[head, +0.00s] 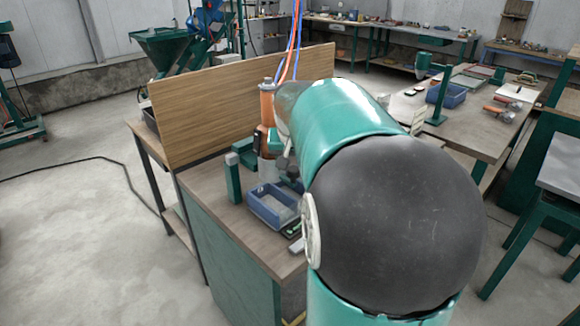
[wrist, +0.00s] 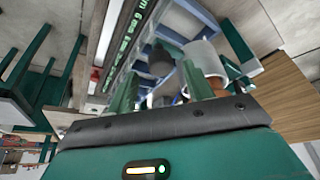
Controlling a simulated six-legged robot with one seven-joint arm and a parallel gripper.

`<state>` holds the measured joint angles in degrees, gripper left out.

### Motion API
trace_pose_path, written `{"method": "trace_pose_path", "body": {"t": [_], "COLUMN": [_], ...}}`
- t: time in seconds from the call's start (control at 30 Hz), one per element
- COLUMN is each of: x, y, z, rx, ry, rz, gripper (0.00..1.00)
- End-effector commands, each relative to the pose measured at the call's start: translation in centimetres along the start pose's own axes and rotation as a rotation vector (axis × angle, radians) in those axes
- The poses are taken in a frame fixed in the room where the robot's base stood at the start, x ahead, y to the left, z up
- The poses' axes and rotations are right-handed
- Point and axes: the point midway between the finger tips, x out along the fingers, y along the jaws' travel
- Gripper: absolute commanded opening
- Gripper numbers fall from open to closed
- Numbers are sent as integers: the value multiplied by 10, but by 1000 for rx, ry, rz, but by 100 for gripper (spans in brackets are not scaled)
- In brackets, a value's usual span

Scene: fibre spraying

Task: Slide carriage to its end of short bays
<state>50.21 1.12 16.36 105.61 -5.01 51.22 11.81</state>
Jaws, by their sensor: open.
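My gripper (wrist: 161,70) is open in the wrist view, its two green fingers apart, with nothing clearly held between them. In the head view my arm hides most of the work spot. An orange and grey upright tool (head: 267,108) with hoses stands beside a green bracket (head: 233,175). I cannot tell which part is the carriage, and no short bays can be made out.
A blue tray (head: 270,208) sits on the workbench (head: 225,205) near its front edge. It also shows as a blue frame in the wrist view (wrist: 198,14). A wooden panel (head: 225,105) stands along the bench's back. The floor at left is open, with a black cable (head: 75,165).

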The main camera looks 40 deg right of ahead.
Motion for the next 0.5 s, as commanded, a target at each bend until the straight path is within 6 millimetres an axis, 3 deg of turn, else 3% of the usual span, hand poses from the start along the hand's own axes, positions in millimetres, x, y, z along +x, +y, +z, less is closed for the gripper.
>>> {"method": "trace_pose_path", "body": {"t": [0.2,0.5], "x": [24,27], "y": [-2,-3], "z": [-1,-2], "rx": [1,0], "ry": [0,1], "rz": [0,0], "gripper": [52,52]}}
